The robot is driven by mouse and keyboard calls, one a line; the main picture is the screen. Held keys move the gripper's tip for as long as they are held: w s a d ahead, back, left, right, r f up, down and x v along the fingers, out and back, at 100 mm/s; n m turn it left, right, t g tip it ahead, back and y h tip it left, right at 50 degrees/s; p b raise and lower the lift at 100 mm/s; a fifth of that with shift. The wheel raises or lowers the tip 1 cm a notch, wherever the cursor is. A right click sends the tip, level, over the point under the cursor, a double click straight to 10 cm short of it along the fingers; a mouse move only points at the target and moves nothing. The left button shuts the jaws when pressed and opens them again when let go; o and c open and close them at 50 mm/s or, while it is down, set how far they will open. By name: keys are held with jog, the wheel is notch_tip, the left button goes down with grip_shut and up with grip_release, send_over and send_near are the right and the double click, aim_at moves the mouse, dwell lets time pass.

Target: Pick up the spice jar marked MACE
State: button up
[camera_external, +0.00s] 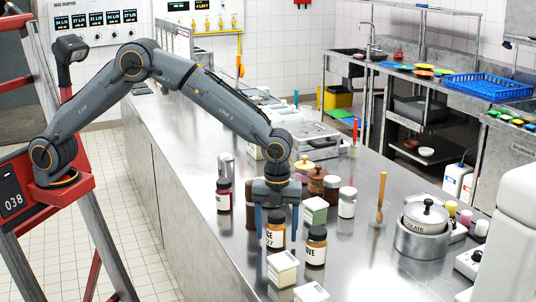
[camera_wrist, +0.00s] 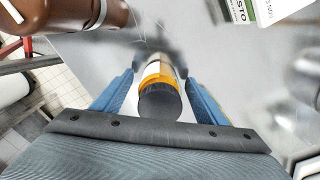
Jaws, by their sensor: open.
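A small brown jar (camera_external: 275,237) with a dark lid and white label stands on the steel counter. Its label reads "CE" with "27" below; the rest is hidden, and no full MACE shows. My gripper (camera_external: 276,222) points down over this jar, open, one blue finger on each side. In the wrist view the jar (camera_wrist: 158,100) shows its dark lid and an orange band between my open fingers (camera_wrist: 160,82). I cannot tell whether either finger touches it. A similar jar (camera_external: 316,247), its label ending "OVE", stands just to the right.
White boxes (camera_external: 283,270) stand in front, and a green-white box (camera_external: 314,211) behind. A red-brown jar (camera_external: 223,197) is at left; several jars (camera_external: 316,180) are behind. A pot (camera_external: 426,216) stands at right. The counter (camera_external: 365,255) between is mostly clear.

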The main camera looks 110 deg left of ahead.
jog(key=shift+r, duration=0.1)
jog(key=c, duration=1.3)
